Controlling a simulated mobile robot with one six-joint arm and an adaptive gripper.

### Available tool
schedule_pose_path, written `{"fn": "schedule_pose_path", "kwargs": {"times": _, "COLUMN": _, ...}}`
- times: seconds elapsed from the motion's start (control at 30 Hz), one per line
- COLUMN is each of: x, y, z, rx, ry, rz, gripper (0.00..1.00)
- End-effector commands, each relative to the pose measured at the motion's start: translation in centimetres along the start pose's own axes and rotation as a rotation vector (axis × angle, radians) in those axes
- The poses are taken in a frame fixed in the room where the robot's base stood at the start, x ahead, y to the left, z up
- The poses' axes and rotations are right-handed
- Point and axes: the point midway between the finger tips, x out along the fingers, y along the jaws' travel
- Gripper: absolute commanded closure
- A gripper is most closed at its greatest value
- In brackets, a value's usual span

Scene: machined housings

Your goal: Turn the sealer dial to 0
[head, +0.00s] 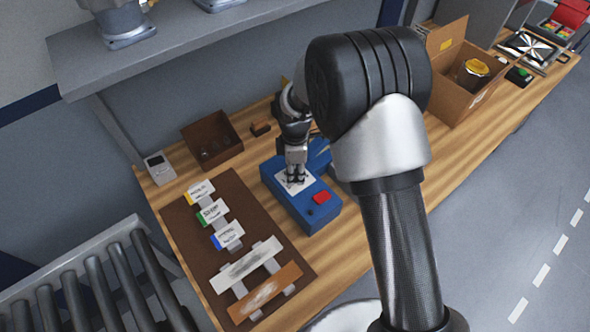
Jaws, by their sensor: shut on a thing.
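The blue sealer (318,214) stands on the wooden bench, with a red part on its near end. A pale dial plate (283,185) with dark marks lies on its top. My gripper (295,178) points down over this plate, its dark fingers shut on the dial. The fingers hide most of the dial, and I cannot read its setting. My forearm crosses the view to the right and covers part of the bench.
A brown mat (205,262) left of the sealer holds several labelled pieces and strips. A brown open box (212,140) and a small grey device (159,168) stand behind. A cardboard box (455,95) stands at right. A shelf (170,45) overhangs the back.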

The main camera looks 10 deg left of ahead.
Motion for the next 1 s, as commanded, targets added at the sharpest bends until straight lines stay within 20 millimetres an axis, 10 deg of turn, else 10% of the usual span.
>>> {"fn": "schedule_pose_path", "kwargs": {"times": 0.93, "x": -0.02, "y": 0.03, "z": -0.01, "rx": -0.199, "ry": 0.0, "rz": 0.001, "gripper": 0.95}}
{"fn": "schedule_pose_path", "kwargs": {"times": 0.97, "x": -0.02, "y": 0.03, "z": -0.01, "rx": -0.199, "ry": 0.0, "rz": 0.001, "gripper": 0.7}}
{"fn": "schedule_pose_path", "kwargs": {"times": 1.0, "x": -0.02, "y": 0.03, "z": -0.01, "rx": -0.198, "ry": 0.0, "rz": 0.001, "gripper": 0.67}}
